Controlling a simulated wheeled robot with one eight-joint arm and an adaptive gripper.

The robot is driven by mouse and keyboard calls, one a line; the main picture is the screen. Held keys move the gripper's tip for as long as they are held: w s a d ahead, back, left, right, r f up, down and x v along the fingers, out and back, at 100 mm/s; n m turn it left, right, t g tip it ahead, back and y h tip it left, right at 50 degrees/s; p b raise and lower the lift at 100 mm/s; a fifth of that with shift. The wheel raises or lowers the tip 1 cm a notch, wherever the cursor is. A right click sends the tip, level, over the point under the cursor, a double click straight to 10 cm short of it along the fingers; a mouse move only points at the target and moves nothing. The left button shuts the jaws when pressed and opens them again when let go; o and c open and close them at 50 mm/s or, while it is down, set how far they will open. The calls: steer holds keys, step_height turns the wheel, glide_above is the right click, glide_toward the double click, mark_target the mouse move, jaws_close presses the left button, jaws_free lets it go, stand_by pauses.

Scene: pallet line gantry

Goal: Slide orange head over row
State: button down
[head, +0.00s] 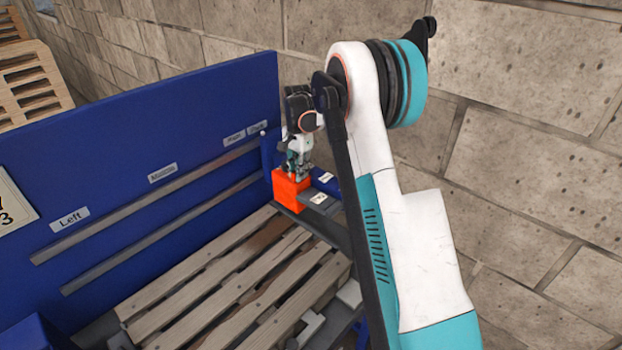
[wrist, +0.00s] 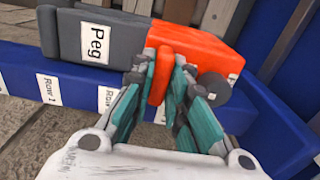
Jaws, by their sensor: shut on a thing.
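The orange head (head: 291,189) is a boxy block at the right end of the blue back panel, near the rightmost label. In the wrist view the orange head (wrist: 200,48) sits against a dark grey block (wrist: 68,38) labelled "Peg". My gripper (head: 298,168) is above the head, pointing down. In the wrist view my gripper (wrist: 160,75) is shut on the head's upright orange fin. The fingers hide part of the head's near face. "Row 1" (wrist: 47,88) and another, partly hidden row label (wrist: 106,98) are on a blue beam.
The blue panel (head: 150,125) carries two grey rails (head: 140,222) and position labels, with "Left" (head: 69,219) and "Middle" (head: 162,173) readable. A wooden pallet (head: 225,290) lies below, in front of the panel. A block wall (head: 540,150) stands behind and to the right.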

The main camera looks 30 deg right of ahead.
steer(key=shift+w+a+r, duration=0.1)
steer(key=shift+w+a, duration=0.1)
steer(key=shift+w, duration=0.35)
steer(key=c, duration=1.7)
jaws_free()
steer(key=shift+w, duration=0.1)
steer(key=shift+o, duration=0.7)
steer(key=shift+w+a, duration=0.1)
step_height(320, 180, up, 12)
